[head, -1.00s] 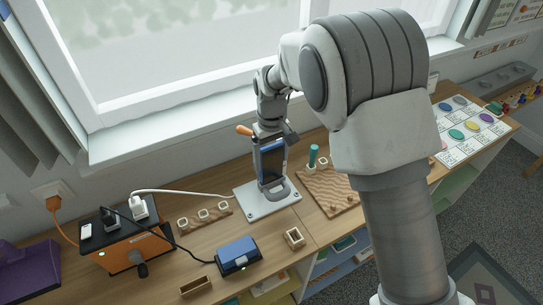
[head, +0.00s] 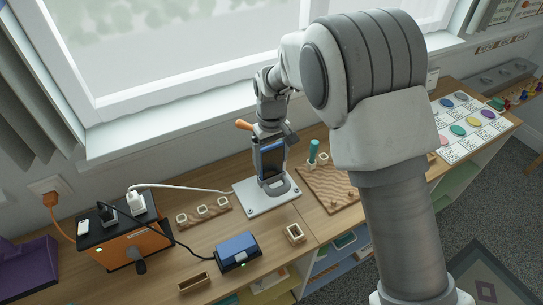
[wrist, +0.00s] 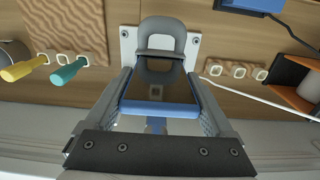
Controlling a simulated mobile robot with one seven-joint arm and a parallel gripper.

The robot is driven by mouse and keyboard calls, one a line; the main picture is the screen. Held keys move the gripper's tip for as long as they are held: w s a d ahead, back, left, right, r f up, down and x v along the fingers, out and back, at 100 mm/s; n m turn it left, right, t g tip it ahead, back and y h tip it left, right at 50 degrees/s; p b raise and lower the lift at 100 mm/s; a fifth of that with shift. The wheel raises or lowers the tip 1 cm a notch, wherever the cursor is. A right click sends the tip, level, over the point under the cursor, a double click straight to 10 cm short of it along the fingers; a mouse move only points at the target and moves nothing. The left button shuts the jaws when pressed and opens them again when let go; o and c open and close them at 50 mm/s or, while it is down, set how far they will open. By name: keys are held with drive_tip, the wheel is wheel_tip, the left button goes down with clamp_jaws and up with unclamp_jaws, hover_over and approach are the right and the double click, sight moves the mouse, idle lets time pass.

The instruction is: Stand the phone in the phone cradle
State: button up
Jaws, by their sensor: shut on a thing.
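The phone (head: 271,160), dark-screened in a blue case, is upright in the head view, directly at the phone cradle. It also shows in the wrist view (wrist: 158,86). My gripper (head: 270,143) is shut on the phone's two side edges; its fingers flank the phone in the wrist view (wrist: 158,100). The phone cradle (head: 282,188) is a grey stand with a looped front on a white screwed-down plate (head: 258,205). In the wrist view the cradle (wrist: 163,27) meets the phone's far end. I cannot tell whether the phone's lower edge rests in it.
An orange charging box (head: 128,245) with plugs and cables stands left. A blue box (head: 238,250) and a small wooden socket (head: 294,233) lie in front. A socketed wooden strip (head: 204,212) is left of the plate. A rippled wooden board (head: 325,188) with a teal-handled tool is right.

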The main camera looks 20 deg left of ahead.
drive_tip(key=shift+f, duration=0.35)
drive_tip(key=o, duration=1)
wheel_tip(320, 180, up, 18)
drive_tip(key=shift+f, duration=0.2)
